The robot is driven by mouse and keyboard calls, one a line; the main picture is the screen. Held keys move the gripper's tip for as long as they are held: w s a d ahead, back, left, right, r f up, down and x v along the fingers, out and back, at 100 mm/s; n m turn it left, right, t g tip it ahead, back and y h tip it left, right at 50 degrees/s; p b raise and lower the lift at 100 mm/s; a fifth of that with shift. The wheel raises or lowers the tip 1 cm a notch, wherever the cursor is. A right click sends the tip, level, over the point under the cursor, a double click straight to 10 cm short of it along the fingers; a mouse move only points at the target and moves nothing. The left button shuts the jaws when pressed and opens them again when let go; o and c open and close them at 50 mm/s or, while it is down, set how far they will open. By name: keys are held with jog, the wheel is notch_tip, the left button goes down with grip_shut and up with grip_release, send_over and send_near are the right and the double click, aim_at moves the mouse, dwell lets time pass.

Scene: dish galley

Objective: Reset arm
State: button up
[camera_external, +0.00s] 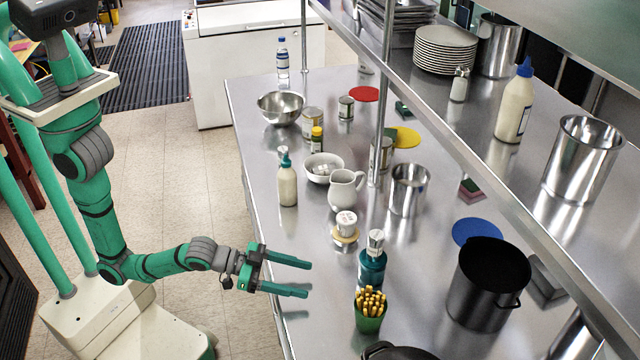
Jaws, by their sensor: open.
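My gripper (308,279) is open and empty, with its two green fingers spread and pointing right. It is at the front edge of the steel counter (258,180), with the fingertips reaching over the counter top. My arm is stretched out low from my body at the left, with the elbow bent. Nothing is between the fingers. I cannot tell how high the fingers are above the counter.
Right of the fingers stand a green cup (370,318) of yellow sticks, a teal bottle (372,268) and a shaker (346,225). Behind are a white pitcher (345,190), a bowl (322,170) and a cream bottle (287,185). A shelf post (380,120) rises from the counter. Floor (180,190) is clear.

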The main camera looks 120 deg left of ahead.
jog(key=s+d+f+m+t+h, duration=0.35)
jog(key=s+d, duration=0.55)
jog(key=d, duration=0.3)
jog(key=s+d+g+h, duration=0.1)
jog(key=s+d, duration=0.1)
jog(key=s, duration=1)
jog(key=s+d+f+m+g+h, duration=0.1)
jog(key=s+d, duration=0.1)
jog(key=s, duration=1)
jog(key=shift+s+f+h, duration=0.3)
jog(key=shift+s+h, duration=0.05)
jog(key=shift+s, duration=0.05)
